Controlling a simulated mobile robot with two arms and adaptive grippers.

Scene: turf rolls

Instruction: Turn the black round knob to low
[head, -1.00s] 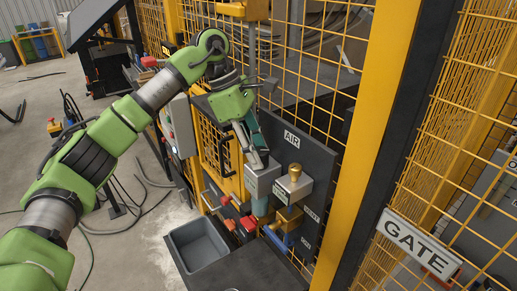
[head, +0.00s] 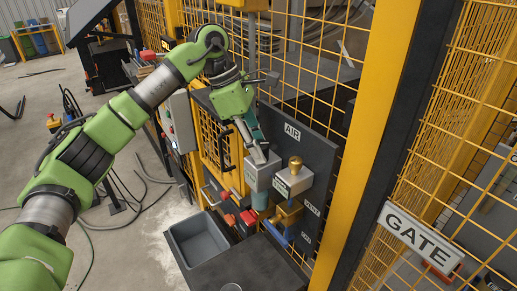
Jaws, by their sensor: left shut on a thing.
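My left gripper (head: 258,153) reaches down to the top of a grey box-shaped unit (head: 259,176) on the dark panel marked AIR (head: 318,150). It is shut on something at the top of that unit. The fingers cover what they hold, so I cannot make out the black round knob or its setting. A brass knob (head: 295,163) stands on the grey unit just to the right, apart from the gripper. My right gripper does not show.
A grey bin (head: 197,240) stands below the panel on the left. Red handles (head: 248,217) and a blue part (head: 281,238) sit under the units. Yellow mesh fencing, a yellow post (head: 363,140) and a GATE sign (head: 420,237) are close on the right.

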